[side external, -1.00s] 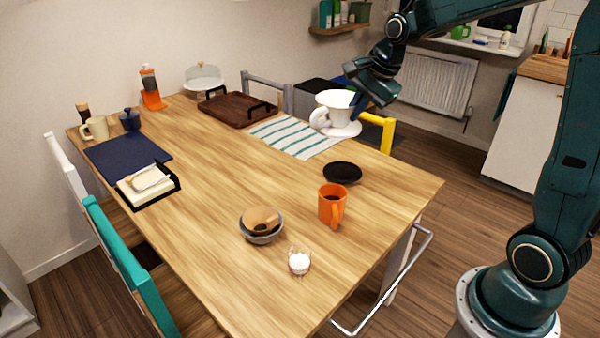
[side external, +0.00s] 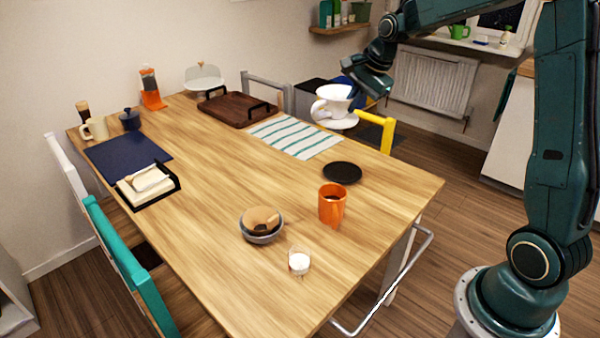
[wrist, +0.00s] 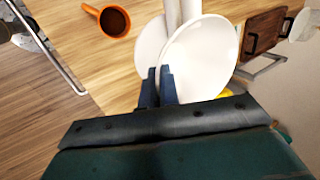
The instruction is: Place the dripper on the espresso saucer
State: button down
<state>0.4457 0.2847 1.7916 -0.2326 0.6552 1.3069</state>
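The white dripper (side external: 335,104) is held in the air above the far right part of the table, near the striped cloth. It is a cone with a loop handle and a wide base flange. In the wrist view the dripper (wrist: 200,58) fills the upper middle. My gripper (wrist: 161,76) has its two dark fingers closed at the dripper; the exact contact is partly hidden. The black espresso saucer (side external: 342,173) lies empty on the table, nearer the side camera than the dripper. I do not make it out in the wrist view.
An orange mug (side external: 332,204) stands close in front of the saucer. A grey bowl (side external: 261,236) and a small glass (side external: 299,261) are nearer the front. The striped cloth (side external: 294,135) and a dark wooden tray (side external: 236,106) lie behind.

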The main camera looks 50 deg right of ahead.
send_over(353, 177)
notch_tip(353, 177, down, 5)
jog(key=shift+d+f, duration=0.1)
jog(key=shift+f, duration=0.1)
notch_tip(353, 177, down, 16)
jog(key=shift+r, duration=0.15)
dwell(0.3)
jog(key=shift+f, duration=2.15)
jog(key=c, duration=2.1)
grip_release()
jog(key=shift+f, duration=0.2)
jog(key=o, duration=0.5)
jog(key=shift+c, duration=0.2)
